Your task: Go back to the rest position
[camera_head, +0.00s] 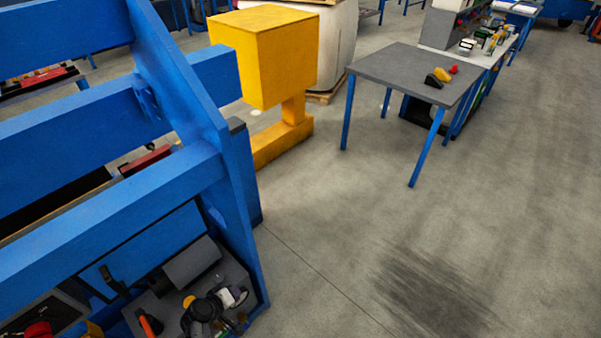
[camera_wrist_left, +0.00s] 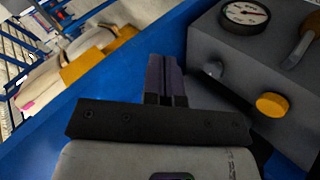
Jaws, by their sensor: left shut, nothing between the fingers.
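My left gripper (camera_wrist_left: 167,78) shows in the left wrist view with its two dark fingers together and nothing between them. It is in front of a blue surface, just left of a grey box (camera_wrist_left: 225,65) in the picture. I cannot tell its distance from the box. I cannot clearly make out the left gripper in the head view among the dark parts at the lower left. My right gripper is in neither view.
The grey box carries a gauge (camera_wrist_left: 245,13) and a yellow knob (camera_wrist_left: 273,104). A blue frame (camera_head: 185,90) fills the head view's left side. A yellow block (camera_head: 270,55) and a grey-topped table (camera_head: 400,72) stand beyond. The floor at right is clear.

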